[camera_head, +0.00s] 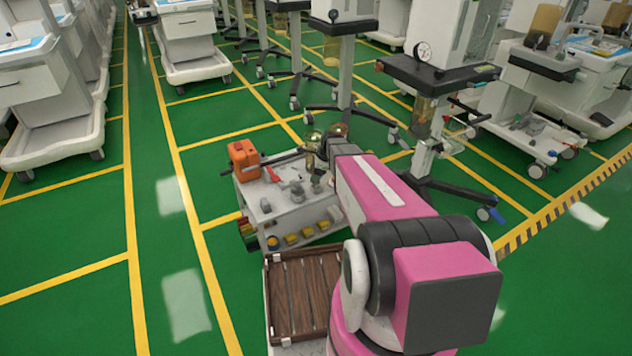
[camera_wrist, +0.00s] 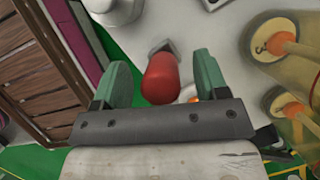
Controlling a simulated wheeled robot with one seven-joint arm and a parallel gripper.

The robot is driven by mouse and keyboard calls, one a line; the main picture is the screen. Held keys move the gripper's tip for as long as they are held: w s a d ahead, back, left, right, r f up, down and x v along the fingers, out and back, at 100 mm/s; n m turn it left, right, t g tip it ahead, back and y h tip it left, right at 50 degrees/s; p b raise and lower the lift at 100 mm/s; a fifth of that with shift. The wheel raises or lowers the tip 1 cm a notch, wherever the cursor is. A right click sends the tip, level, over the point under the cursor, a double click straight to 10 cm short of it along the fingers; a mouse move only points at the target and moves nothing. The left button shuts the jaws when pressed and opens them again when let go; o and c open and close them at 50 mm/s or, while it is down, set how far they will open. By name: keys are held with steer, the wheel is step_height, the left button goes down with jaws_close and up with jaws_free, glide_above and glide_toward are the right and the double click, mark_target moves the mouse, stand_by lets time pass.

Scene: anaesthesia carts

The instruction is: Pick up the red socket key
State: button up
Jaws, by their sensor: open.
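The red socket key (camera_wrist: 160,80) shows in the wrist view as a rounded red handle with a grey metal end on a pale surface. My gripper (camera_wrist: 161,62) is open, with one green finger on each side of the red handle and a visible gap to each. The handle reaches down toward the gripper's dark crossbar. In the head view my gripper (camera_head: 318,166) is over the right part of a small grey tool cart (camera_head: 290,214). I cannot pick out the key with certainty there, as my arm and gripper cover part of the cart top.
An orange box-like thing (camera_head: 243,160) stands at the cart's back left corner. Small grey and red tools lie on the top, and several yellow things on the shelf below. Anaesthesia carts and wheeled stands (camera_head: 440,85) stand behind and right. Green floor (camera_head: 155,215) is clear at left.

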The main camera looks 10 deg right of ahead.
steer(key=shift+a+f, duration=0.25)
steer(key=shift+f, duration=0.4)
steer(key=shift+c, duration=0.3)
steer(key=c, duration=1)
steer(key=shift+r, duration=0.15)
